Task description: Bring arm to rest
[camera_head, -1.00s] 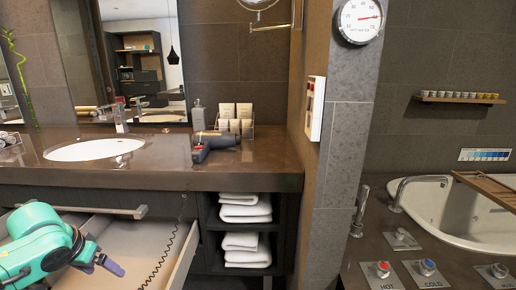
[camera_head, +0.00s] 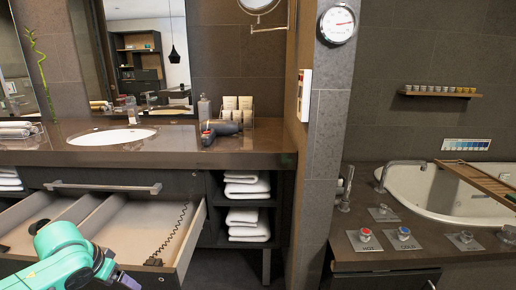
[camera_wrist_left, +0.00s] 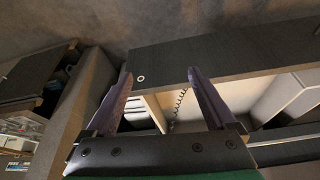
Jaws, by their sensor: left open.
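My left arm, teal, comes in at the bottom left of the head view. Its gripper (camera_head: 128,282) is low at the picture's bottom edge, in front of the open drawer (camera_head: 187,238). In the left wrist view the purple fingers of this gripper (camera_wrist_left: 159,72) are spread wide with nothing between them. Beyond them is the drawer's dark front (camera_wrist_left: 225,55), with a coiled black cord (camera_wrist_left: 180,100) inside. My right gripper is in neither view.
The vanity counter (camera_head: 180,148) holds a sink (camera_head: 112,136), a hair dryer (camera_head: 220,129) and a bottle. Folded white towels (camera_head: 247,190) fill the shelves at right. A stone pillar (camera_head: 323,130) separates the bathtub (camera_head: 450,195). The open drawer juts towards me.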

